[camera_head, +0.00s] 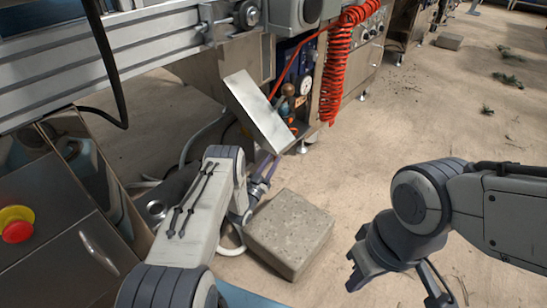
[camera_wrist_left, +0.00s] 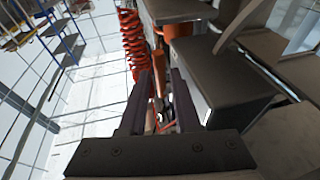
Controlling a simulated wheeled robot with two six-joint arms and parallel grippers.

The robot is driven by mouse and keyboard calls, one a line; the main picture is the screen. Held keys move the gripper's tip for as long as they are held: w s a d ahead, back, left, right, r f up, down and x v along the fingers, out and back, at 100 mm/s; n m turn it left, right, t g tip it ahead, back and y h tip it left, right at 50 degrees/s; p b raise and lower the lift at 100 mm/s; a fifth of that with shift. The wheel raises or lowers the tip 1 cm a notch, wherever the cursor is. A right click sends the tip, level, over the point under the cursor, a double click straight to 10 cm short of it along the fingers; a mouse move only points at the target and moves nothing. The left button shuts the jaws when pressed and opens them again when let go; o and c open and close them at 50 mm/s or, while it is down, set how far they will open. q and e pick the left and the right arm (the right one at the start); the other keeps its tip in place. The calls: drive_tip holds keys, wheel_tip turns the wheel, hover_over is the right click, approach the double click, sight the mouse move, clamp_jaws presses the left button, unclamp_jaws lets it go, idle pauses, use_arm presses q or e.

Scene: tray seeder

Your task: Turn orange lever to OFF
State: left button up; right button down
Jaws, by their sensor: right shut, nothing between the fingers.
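A small orange part (camera_head: 294,130), which looks like the orange lever, shows low on the machine beside the tilted metal plate. It is too small and partly covered for me to read its position. My left gripper (camera_head: 266,168) reaches toward the machine just below that plate. In the left wrist view its two dark fingers (camera_wrist_left: 162,78) stand apart. Orange-red parts (camera_wrist_left: 161,117) show in the gap behind them, and I cannot tell whether the fingers touch any. My right gripper (camera_head: 362,268) is shut and empty at the lower right, away from the machine.
A red coiled hose (camera_head: 334,75) hangs right of the pressure gauge (camera_head: 306,84); it also shows in the left wrist view (camera_wrist_left: 133,40). A tilted metal plate (camera_head: 257,112) overhangs my left gripper. A concrete block (camera_head: 290,232) lies on the floor. A red emergency button (camera_head: 17,231) is at left.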

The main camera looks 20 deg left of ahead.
use_arm(q)
drive_tip(key=p+v, duration=0.3)
drive_tip(key=v, duration=0.5)
drive_tip(key=shift+s, duration=0.35)
